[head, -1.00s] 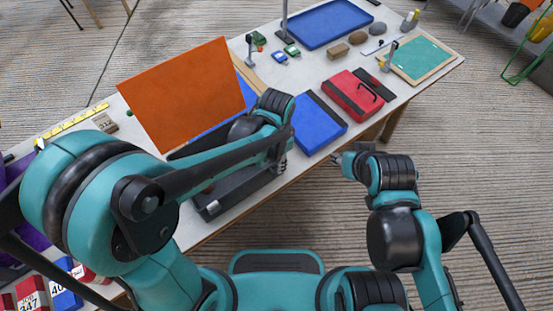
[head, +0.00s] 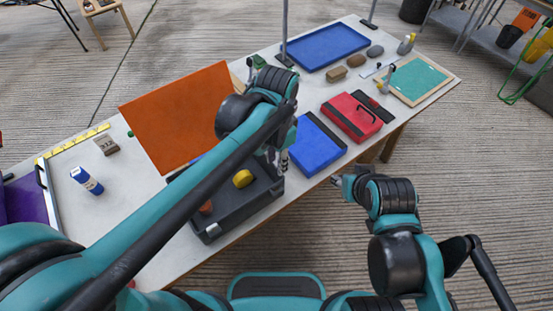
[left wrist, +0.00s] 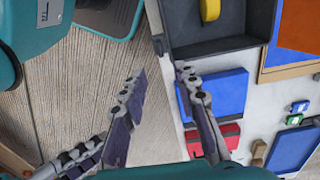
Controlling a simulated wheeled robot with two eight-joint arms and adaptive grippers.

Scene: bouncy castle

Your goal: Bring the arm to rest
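My left gripper (head: 280,160) is over the right edge of a dark grey tray (head: 240,217), above the table. In the left wrist view its two fingers (left wrist: 158,74) are spread apart with nothing between them. My right gripper (head: 338,170) is off the table's front edge, right of the blue case. It is small and partly turned away, so its finger gap is unclear.
The tray holds a yellow object (head: 243,178). An orange panel (head: 180,118) stands behind it. A blue case (head: 318,146) and a red case (head: 352,117) lie to the right. Free floor lies right of the table.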

